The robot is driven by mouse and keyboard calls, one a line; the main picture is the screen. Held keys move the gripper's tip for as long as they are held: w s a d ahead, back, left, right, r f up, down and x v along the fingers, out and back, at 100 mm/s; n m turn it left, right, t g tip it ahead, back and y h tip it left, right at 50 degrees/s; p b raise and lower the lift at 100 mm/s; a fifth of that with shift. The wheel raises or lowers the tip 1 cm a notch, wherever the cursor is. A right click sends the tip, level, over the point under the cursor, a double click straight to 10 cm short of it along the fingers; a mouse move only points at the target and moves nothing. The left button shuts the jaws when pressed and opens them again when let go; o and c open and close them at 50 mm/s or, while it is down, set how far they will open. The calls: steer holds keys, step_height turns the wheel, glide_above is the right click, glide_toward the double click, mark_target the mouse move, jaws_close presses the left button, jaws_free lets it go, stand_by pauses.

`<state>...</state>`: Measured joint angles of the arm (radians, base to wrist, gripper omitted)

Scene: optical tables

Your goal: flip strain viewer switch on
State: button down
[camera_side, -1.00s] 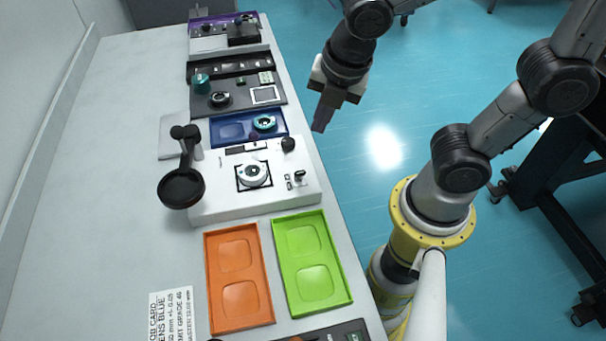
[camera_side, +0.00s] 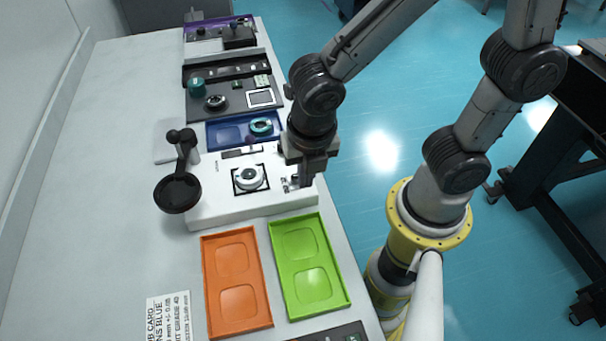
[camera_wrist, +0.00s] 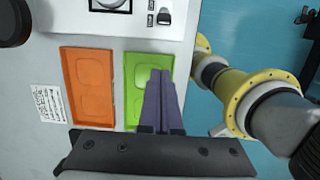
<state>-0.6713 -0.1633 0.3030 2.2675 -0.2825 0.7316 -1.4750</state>
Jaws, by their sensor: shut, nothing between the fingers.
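An orange tray (camera_side: 237,280) and a green tray (camera_side: 308,265) lie in front of the box. A blue tray (camera_side: 230,134) and dark instrument panels (camera_side: 200,102) lie behind it. A printed card (camera_side: 168,318) lies at the front left. The table's left side is clear.

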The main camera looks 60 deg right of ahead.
mark_target(297, 178)
steer(key=f, duration=0.3)
steer(key=d+f, duration=0.1)
steer(key=f, duration=0.2)
steer(key=w+f, duration=0.1)
steer(key=f, duration=0.2)
steer(key=shift+d, duration=0.15)
steer(key=shift+w+d+r, duration=0.8)
steer(key=shift+w+d, duration=0.1)
steer(key=shift+w, duration=0.1)
steer(key=shift+w+d+r, duration=0.3)
steer(key=shift+w+d+r+g+y, duration=0.4)
steer(key=shift+w+d+g+y, duration=0.05)
steer(key=shift+g+y, duration=0.45)
steer(key=shift+w+d+r+g+y, duration=0.1)
steer(key=shift+w+g+y, duration=0.05)
steer(key=shift+g+y, duration=0.15)
steer(key=shift+w+d+r, duration=0.3)
steer(key=shift+w+d, duration=0.5)
steer(key=shift+r, duration=0.15)
steer(key=shift+r, duration=0.65)
